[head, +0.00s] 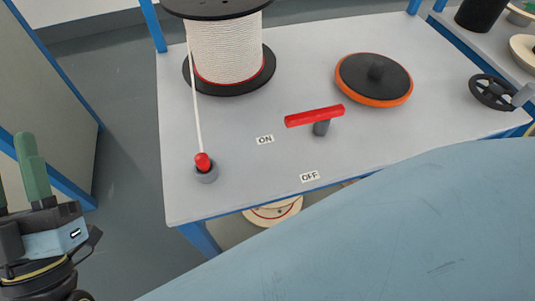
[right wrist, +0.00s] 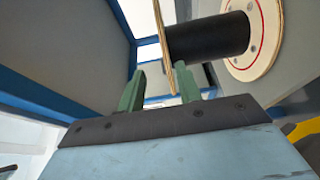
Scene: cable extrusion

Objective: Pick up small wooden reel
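The small wooden reel (right wrist: 215,38) has pale wooden flanges and a black core in the right wrist view. In the head view only part of it (head: 272,212) shows below the table's front edge. My right gripper (right wrist: 160,88) is open, with green fingers. The near flange's edge reaches down between the fingers, close to the right finger; I cannot tell whether they touch. My right gripper is hidden in the head view. My left gripper (head: 16,180) is at the left edge of the head view, open and empty, away from the reel.
The grey table (head: 235,150) carries a large reel of white rope (head: 226,50), a red-tipped post (head: 204,167), a red lever (head: 314,116) and a black and orange disc (head: 374,80). Blue table frame bars (right wrist: 40,110) run close to my right gripper.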

